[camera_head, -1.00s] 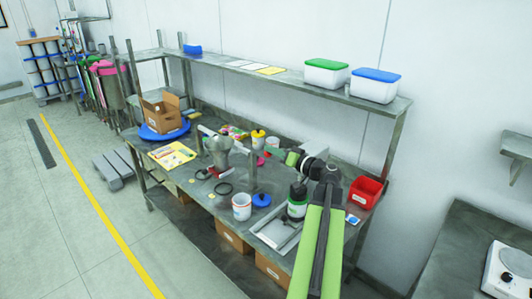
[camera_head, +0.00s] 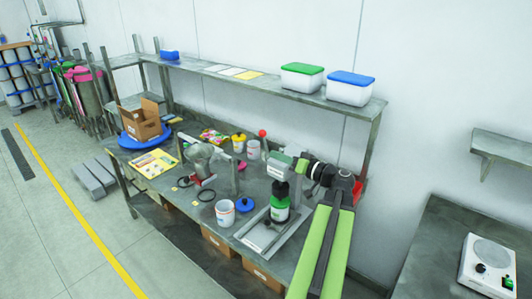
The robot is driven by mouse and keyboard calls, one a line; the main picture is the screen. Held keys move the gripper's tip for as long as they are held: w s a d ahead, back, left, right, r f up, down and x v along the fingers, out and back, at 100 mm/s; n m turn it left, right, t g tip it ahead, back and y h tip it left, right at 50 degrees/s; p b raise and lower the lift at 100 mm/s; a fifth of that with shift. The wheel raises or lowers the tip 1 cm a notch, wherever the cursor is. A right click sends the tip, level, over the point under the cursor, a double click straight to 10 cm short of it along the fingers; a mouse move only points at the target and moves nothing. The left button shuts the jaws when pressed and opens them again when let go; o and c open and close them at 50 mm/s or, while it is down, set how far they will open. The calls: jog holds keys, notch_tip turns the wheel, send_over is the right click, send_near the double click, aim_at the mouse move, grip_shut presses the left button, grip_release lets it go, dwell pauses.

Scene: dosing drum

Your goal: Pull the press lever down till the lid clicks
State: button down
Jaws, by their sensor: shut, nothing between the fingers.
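The press (camera_head: 279,170) is a grey head above a flat base plate on the workbench. Its lever ends in a red ball knob (camera_head: 262,133), which stands up to the left of the head. A bottle (camera_head: 280,211) with a black top and green label stands upright under the head. Whether its lid is seated cannot be told. My gripper (camera_head: 301,166) is shut and empty, just right of the press head and apart from the red knob. Whether it touches the head is unclear.
A white tub (camera_head: 225,213) and a blue lid (camera_head: 249,212) lie left of the bottle. A metal funnel-like vessel (camera_head: 199,158) and a cardboard box (camera_head: 141,124) stand farther left. A shelf (camera_head: 230,83) runs above the bench. A red bin is mostly hidden behind my arm.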

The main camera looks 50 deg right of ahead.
jog(key=shift+s+a+r, duration=0.1)
jog(key=shift+s, duration=0.2)
